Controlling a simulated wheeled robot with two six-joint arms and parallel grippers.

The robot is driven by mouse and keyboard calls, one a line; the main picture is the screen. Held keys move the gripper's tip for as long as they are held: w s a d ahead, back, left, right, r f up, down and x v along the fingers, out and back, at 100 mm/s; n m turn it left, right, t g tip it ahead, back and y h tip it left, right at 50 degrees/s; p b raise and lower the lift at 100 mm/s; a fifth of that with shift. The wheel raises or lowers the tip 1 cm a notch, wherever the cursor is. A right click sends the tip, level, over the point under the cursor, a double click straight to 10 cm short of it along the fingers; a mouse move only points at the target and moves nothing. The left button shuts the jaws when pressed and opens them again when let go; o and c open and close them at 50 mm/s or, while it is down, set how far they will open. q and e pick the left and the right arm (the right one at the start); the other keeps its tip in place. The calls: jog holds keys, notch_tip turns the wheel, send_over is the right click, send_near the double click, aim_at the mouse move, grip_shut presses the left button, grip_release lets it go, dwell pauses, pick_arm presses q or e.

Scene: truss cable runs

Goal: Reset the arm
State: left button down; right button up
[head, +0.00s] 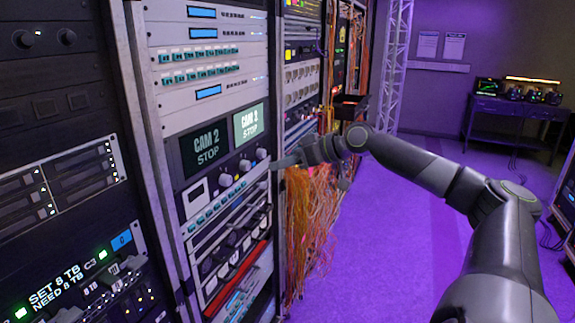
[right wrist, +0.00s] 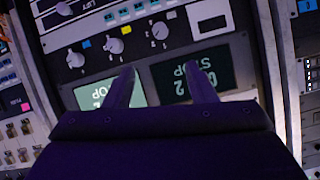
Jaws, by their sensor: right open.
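My right arm comes in from the lower right of the head view and reaches left to the rack. My right gripper (head: 285,162) is by the front of the rack panel, just right of the knobs under the CAM 2 screens. In the right wrist view my right gripper (right wrist: 160,85) shows two fingers apart with nothing between them. The fingers point at the panel, with a lit CAM 2 STOP screen (right wrist: 98,93) and a dark one (right wrist: 212,72) behind them. I cannot tell whether the fingertips touch the panel. My left gripper is not in view.
The equipment rack (head: 137,100) fills the left side. Orange cables (head: 310,225) hang in a thick bundle just beyond my gripper. A small dark tray (head: 350,106) sticks out of the rack. The purple floor (head: 385,240) is open, and a bench (head: 518,108) stands at the back right.

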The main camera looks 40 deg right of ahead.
jog(key=shift+s+r, duration=0.1)
dwell(0.6)
